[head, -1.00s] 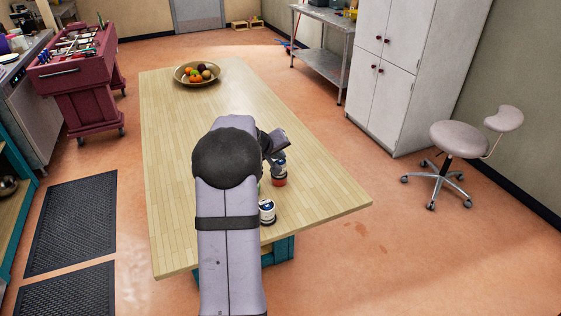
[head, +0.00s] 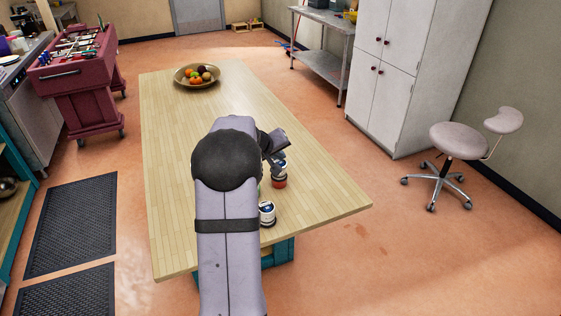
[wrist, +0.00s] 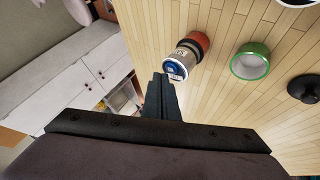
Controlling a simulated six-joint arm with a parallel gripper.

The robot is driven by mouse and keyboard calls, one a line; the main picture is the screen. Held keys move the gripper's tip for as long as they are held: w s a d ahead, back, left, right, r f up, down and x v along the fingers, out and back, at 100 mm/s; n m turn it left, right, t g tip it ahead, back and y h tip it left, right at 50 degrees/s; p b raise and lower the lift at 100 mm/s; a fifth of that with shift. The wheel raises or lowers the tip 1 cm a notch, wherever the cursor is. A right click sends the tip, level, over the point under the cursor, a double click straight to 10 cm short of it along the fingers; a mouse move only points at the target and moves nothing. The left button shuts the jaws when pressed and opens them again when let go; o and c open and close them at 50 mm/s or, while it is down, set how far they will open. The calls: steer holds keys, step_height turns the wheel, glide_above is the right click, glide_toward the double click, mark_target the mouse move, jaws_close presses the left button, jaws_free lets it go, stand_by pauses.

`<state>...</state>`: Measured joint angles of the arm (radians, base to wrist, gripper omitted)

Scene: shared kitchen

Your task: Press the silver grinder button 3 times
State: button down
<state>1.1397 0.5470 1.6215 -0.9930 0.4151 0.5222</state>
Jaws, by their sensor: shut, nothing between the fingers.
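A grinder (wrist: 190,50) with an orange-red base, a silver body and a blue-and-white round top stands on the wooden table (head: 165,150). In the head view this grinder (head: 279,181) is right of my arm, partly covered by my wrist above it. In the wrist view my gripper (wrist: 160,77) is shut and empty, its tips close beside the blue-and-white top. I cannot tell whether they touch it. No separate button is clearly visible.
A green ring-topped item (wrist: 250,62) and a black knobbed item (wrist: 305,89) stand near the grinder. A white-and-blue can (head: 267,213) stands nearer the table's front. A fruit bowl (head: 181,80) is at the far end. The table's middle is clear.

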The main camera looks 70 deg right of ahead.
steer(key=shift+r, duration=0.35)
step_height(320, 180, up, 6)
steer(key=p, duration=0.4)
steer(key=shift+p, duration=0.4)
stand_by(0.6)
